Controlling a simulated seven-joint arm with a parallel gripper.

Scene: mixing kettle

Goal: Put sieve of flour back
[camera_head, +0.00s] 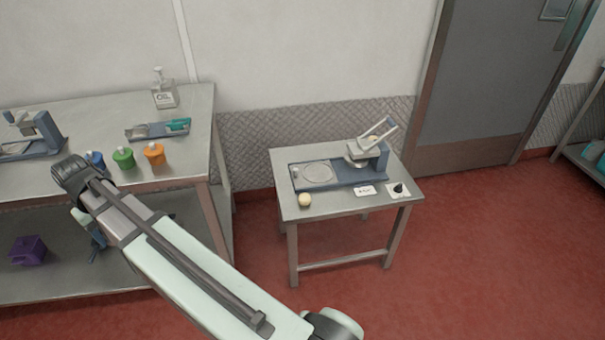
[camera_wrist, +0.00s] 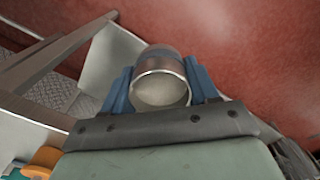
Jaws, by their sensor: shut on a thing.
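A round metal sieve (camera_wrist: 161,72) with pale, flour-like contents shows in the wrist view. My gripper (camera_wrist: 160,88) is shut on it, with a blue finger against each side. I look into its open top, and red floor lies beyond it. In the head view my gripper (camera_head: 92,240) is mostly hidden behind my own arm, beside the front of the left table, and the sieve cannot be made out there.
The left metal table (camera_head: 190,190) holds blue (camera_head: 95,160), green (camera_head: 123,158) and orange (camera_head: 154,154) containers, a tray (camera_head: 150,131) and a white bottle (camera_head: 164,92). A purple container (camera_head: 28,251) is on its lower shelf. The small table (camera_head: 340,205) carries a blue-grey device (camera_head: 350,172).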

